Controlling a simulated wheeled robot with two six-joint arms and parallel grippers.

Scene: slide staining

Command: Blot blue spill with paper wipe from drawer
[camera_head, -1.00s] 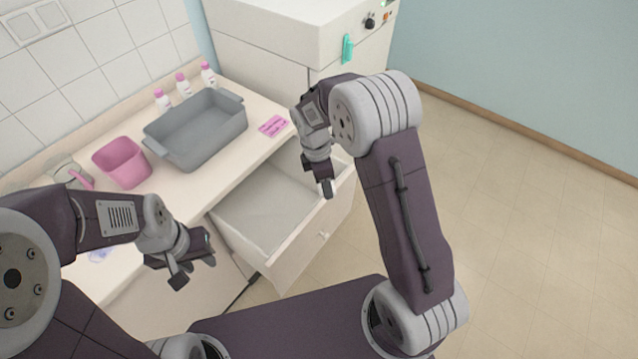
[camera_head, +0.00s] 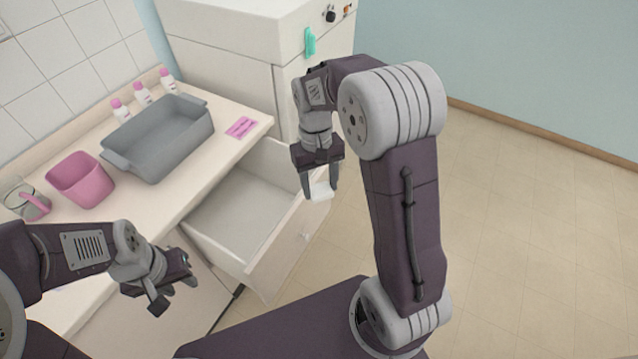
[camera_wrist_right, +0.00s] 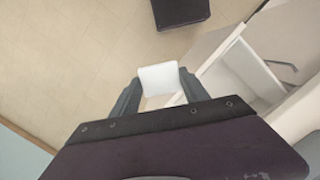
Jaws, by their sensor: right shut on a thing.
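My right gripper (camera_head: 319,192) is shut on a white paper wipe (camera_head: 321,190), held in the air just beyond the front right edge of the open drawer (camera_head: 240,212). In the right wrist view the wipe (camera_wrist_right: 159,78) sits between the two fingertips of the right gripper (camera_wrist_right: 158,86). The visible floor of the drawer looks bare. My left gripper (camera_head: 175,292) is empty with its fingers apart, in front of the counter at the lower left. I cannot make out the blue spill now; my left arm covers part of the counter there.
On the counter (camera_head: 205,165) stand a grey basin (camera_head: 160,145), a pink container (camera_head: 82,182), a glass beaker (camera_head: 28,205), several pink-capped bottles (camera_head: 142,95) and a pink item (camera_head: 241,127). A white cabinet (camera_head: 235,45) stands behind. The floor at right is clear.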

